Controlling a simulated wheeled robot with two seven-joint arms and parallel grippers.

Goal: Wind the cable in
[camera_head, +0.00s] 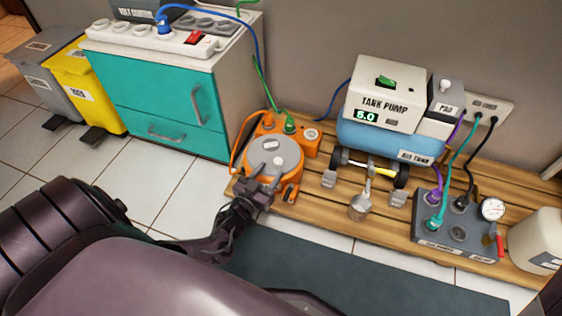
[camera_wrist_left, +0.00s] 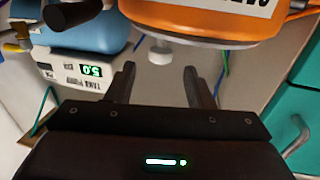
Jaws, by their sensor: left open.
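The orange cable reel (camera_head: 285,191) with a grey round disc (camera_head: 285,150) on top stands at the left end of the wooden platform. A small pale knob (camera_head: 279,161) sits on the disc. An orange cable (camera_head: 236,151) curves down at the reel's left side. My left gripper (camera_head: 262,187) is at the reel's near side, close to the disc. In the left wrist view the reel (camera_wrist_left: 200,18) is at the top, and the pale knob (camera_wrist_left: 160,51) shows beyond and between the two open fingers (camera_wrist_left: 160,75). Contact cannot be told. My right gripper is out of view.
The tank pump (camera_head: 385,105), a grey panel (camera_head: 425,222) and a pale container (camera_head: 540,240) are to the right. A teal cabinet (camera_head: 150,95) and a yellow bin (camera_head: 92,88) are left.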

